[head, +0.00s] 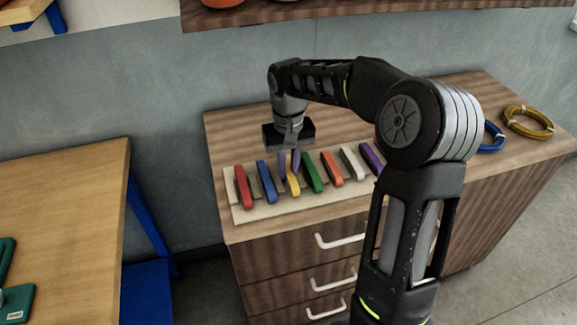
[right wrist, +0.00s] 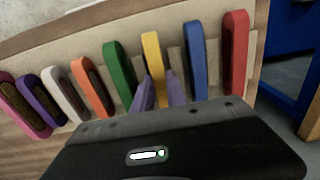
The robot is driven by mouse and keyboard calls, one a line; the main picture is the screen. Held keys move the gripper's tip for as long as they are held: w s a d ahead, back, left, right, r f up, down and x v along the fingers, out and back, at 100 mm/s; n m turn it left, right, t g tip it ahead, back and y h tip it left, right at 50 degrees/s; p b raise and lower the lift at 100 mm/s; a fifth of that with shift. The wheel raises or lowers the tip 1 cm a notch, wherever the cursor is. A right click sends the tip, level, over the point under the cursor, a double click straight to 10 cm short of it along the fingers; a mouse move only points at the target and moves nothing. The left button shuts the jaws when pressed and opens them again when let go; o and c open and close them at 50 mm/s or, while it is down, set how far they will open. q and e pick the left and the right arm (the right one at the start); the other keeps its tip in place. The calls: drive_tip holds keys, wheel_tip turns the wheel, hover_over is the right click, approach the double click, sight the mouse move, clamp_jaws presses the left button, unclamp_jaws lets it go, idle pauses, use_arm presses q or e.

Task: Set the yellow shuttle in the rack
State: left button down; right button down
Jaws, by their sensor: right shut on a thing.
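The yellow shuttle (head: 294,186) stands in the row of shuttles on the pale rack (head: 250,213), between the blue shuttle (head: 266,182) and the green shuttle (head: 311,172). My right gripper (head: 290,165) comes down from above, and its purple-grey fingers are shut on the yellow shuttle. In the right wrist view the yellow shuttle (right wrist: 151,50) shows between the fingertips (right wrist: 158,88), lined up with its neighbours. The fingers hide part of it, and I cannot tell whether it rests fully on the rack. My left gripper is not in view.
The rack also holds red (head: 243,187), orange (head: 331,168), white (head: 352,162) and purple (head: 371,158) shuttles close together. Blue (head: 492,138) and yellow (head: 528,122) coils lie on the drawer cabinet's right. A wooden table (head: 62,200) stands at left; a shelf (head: 300,12) hangs above.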

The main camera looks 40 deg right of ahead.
drive_tip(key=shift+f, duration=0.25)
drive_tip(key=c, duration=1.3)
unclamp_jaws()
drive_tip(key=shift+o, duration=0.2)
wheel_tip(320, 180, up, 8)
drive_tip(key=shift+f+b, duration=0.1)
drive_tip(key=shift+b, duration=0.25)
